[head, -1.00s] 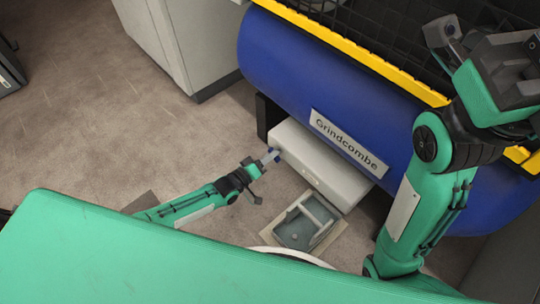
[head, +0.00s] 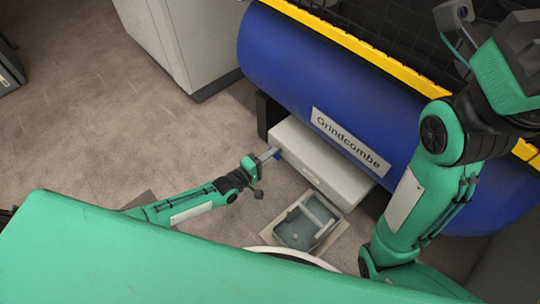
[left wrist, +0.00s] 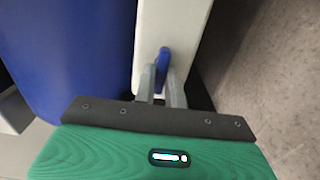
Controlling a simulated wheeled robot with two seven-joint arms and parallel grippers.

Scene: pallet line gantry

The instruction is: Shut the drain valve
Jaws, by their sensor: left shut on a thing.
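The drain valve's blue handle (left wrist: 163,58) stands out from the pale box under the blue tank, and it also shows as a small blue spot in the head view (head: 279,155). My left gripper (left wrist: 163,78) is shut on this handle, with one grey finger on each side of it. In the head view my left gripper (head: 270,154) reaches the left end of the pale box (head: 318,165). The valve body behind the handle is hidden. My right arm rises at the right, and its gripper's fingers cannot be made out.
The blue tank (head: 300,85) with a "Grindcombe" label overhangs the box. A shallow tray (head: 293,232) lies on the floor in front of the box. A grey cabinet (head: 185,45) stands behind.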

